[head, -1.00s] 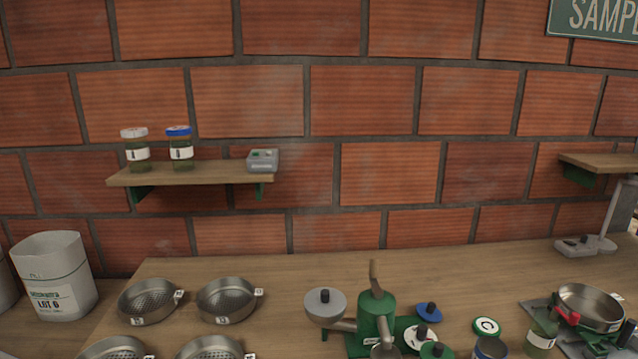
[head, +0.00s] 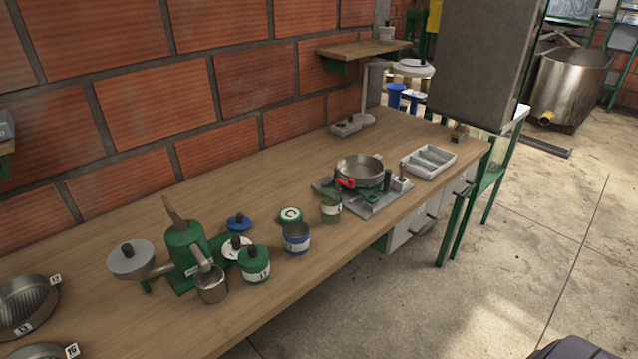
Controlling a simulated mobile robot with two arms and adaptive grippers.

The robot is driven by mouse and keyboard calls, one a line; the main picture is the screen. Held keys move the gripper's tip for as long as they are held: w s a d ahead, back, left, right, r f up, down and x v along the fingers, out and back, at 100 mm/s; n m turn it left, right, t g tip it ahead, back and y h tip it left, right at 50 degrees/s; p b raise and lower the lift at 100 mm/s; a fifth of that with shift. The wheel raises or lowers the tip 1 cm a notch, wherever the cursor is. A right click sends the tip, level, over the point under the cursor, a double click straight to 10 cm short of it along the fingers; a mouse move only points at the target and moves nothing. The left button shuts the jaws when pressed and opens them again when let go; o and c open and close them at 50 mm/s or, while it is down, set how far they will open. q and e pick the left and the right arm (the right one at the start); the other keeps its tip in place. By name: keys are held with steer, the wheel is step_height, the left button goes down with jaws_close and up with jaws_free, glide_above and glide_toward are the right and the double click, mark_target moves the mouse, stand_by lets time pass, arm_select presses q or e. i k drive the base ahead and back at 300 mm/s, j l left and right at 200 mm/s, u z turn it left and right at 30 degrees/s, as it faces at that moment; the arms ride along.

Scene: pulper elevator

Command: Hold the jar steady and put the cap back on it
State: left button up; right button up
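A small glass jar (head: 331,209) with a white label and greenish contents stands upright on the wooden bench, just left of a grey metal stand. Its top appears to be uncapped. A green cap with a white disc on top (head: 290,215) lies flat on the bench to the left of the jar, apart from it. Neither of my grippers is in view.
A blue tin (head: 296,238) and a green lidded canister (head: 254,264) stand left of the jar. A green hand-cranked machine (head: 186,250) is farther left. A steel pan (head: 360,170) sits on the stand behind the jar. A grey divided tray (head: 428,160) lies right.

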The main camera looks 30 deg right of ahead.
mark_target(331, 190)
steer(key=z, duration=1.1)
